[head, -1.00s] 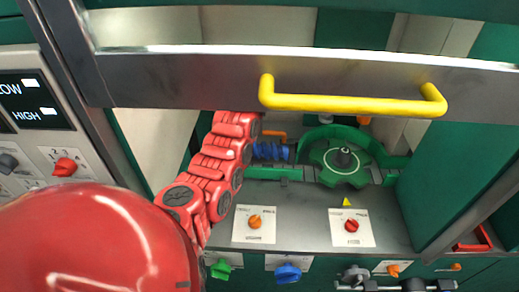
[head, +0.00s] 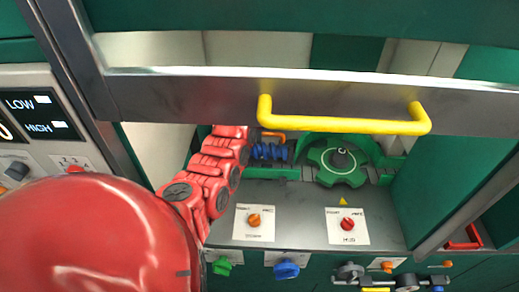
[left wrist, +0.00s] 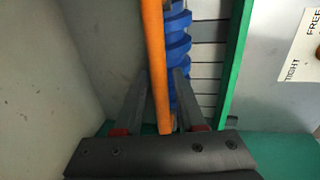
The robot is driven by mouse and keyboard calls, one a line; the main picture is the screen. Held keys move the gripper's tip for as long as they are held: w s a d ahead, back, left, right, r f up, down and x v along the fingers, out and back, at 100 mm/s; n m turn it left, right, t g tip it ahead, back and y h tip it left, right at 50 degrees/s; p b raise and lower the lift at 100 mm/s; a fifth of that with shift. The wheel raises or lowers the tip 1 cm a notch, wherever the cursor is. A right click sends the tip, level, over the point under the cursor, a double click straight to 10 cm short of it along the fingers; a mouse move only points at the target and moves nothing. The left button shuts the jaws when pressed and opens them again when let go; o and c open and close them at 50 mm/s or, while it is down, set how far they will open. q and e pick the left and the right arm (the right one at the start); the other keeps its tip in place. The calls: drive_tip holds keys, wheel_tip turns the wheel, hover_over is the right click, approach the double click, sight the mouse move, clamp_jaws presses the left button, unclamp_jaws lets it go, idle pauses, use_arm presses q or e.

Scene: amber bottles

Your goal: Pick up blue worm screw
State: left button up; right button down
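The blue worm screw (head: 268,151) lies in the recess beside the green gear wheel (head: 340,162) in the head view. In the left wrist view the blue worm screw (left wrist: 178,45) stands upright in the picture, partly hidden by an orange bar (left wrist: 153,60) in front of it. My left gripper (left wrist: 162,75) is open, its two fingers spread on either side of the bar and reaching toward the screw. Whether the fingers touch the screw cannot be told. In the head view my red left arm covers the area left of the screw, and the gripper is mostly hidden.
A metal frame with a yellow handle (head: 342,124) crosses above the recess. An orange handle (head: 273,135) is just behind the screw. A green edge (left wrist: 238,60) stands right of the screw. Two knob plates (head: 254,222) lie on the grey surface in front.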

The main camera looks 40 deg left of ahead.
use_arm(q)
clamp_jaws()
idle(1.1)
